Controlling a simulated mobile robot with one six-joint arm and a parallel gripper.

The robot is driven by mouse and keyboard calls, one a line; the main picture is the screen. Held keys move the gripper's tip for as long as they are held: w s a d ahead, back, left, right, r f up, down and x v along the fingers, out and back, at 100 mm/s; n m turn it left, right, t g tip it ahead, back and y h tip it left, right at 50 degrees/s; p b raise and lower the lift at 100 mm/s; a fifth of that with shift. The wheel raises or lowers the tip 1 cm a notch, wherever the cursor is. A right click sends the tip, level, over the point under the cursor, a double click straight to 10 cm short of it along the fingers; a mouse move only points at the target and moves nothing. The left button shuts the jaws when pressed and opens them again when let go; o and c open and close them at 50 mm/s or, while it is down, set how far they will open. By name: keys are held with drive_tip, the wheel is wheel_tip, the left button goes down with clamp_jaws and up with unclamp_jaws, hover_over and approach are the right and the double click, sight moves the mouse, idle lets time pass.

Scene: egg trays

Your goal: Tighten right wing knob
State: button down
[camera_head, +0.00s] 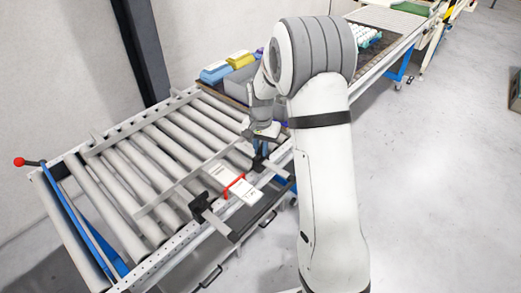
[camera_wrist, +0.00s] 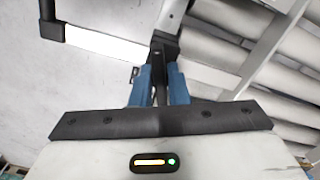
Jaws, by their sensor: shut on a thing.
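My gripper (camera_wrist: 161,88) has blue fingers, and they are shut on the black wing knob (camera_wrist: 160,58) in the wrist view. Much of the knob is hidden between the fingers. In the head view my gripper (camera_head: 262,147) points down at the right black clamp (camera_head: 258,164) on the conveyor's side rail. A second black clamp (camera_head: 200,207) sits to the left along the same rail. It also shows at the top left of the wrist view (camera_wrist: 50,28). Whether the right knob is tight cannot be seen.
A roller conveyor (camera_head: 150,170) spreads left of my arm. A red handle (camera_head: 234,186) on a white plate lies between the clamps. Blue and yellow packs (camera_head: 215,72) and a grey bin stand behind. Open floor (camera_head: 440,200) lies to the right.

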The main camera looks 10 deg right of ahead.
sight(261, 148)
drive_tip(key=shift+m+b, duration=0.35)
drive_tip(key=shift+m, duration=1.95)
drive_tip(key=c, duration=1.4)
unclamp_jaws()
drive_tip(key=shift+r, duration=0.1)
wheel_tip(261, 148, up, 8)
drive_tip(key=shift+f, duration=0.2)
drive_tip(key=shift+s+r, duration=0.1)
